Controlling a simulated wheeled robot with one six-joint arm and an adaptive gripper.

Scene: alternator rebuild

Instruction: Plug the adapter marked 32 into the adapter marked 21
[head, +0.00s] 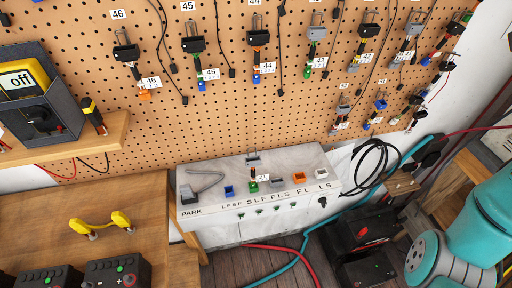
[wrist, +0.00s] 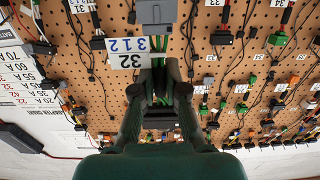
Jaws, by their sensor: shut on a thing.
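In the wrist view my gripper (wrist: 160,92) is shut, its two dark fingers on either side of the adapter marked 32. The adapter's white tag (wrist: 123,62) reads 32, and a label above it (wrist: 127,44) shows blue digits. In the head view my gripper is out of sight. A small adapter with a green base (head: 253,186) stands upright on the white test bench. A tag beside it (head: 262,177) is too small to read surely.
A pegboard (head: 225,125) behind holds many hanging adapters and cables. A wooden table (head: 50,225) stands at left. A black cable coil (head: 370,165) hangs right of the bench.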

